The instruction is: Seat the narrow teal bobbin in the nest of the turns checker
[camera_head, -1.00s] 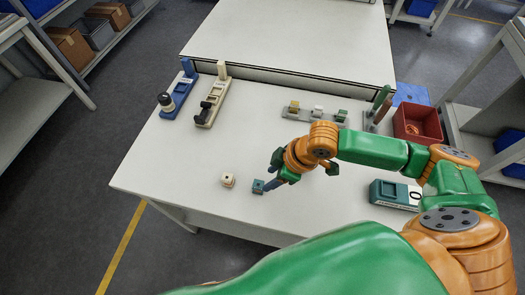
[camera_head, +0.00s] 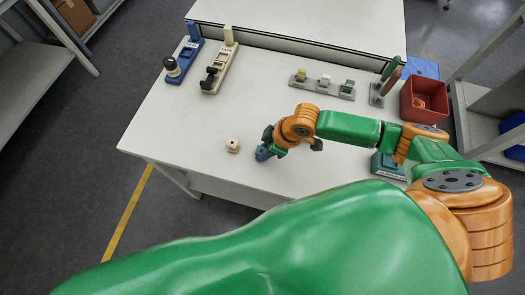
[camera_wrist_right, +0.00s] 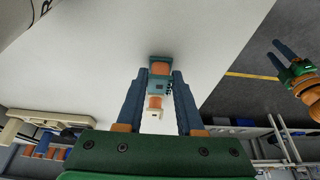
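The teal bobbin (camera_wrist_right: 160,70), with an orange winding, stands on the table between the fingertips of my right gripper (camera_wrist_right: 161,78) in the right wrist view. The fingers are apart, with a narrow gap beside the bobbin. In the head view, my right gripper (camera_head: 266,147) is low at the table's near side and mostly hides the bobbin. A teal box-like device (camera_head: 385,167), probably the turns checker, stands to the right; my right arm partly covers it and its nest is not visible. My left gripper (camera_wrist_right: 284,62) shows at the wrist view's right, fingers apart and empty.
A cream bobbin (camera_head: 232,146) stands just left of the right gripper. Blue (camera_head: 184,61) and cream (camera_head: 219,68) fixtures stand at the back left. A grey rack (camera_head: 322,86) with several small blocks and a red bin (camera_head: 424,98) are at the back right. The table's middle is clear.

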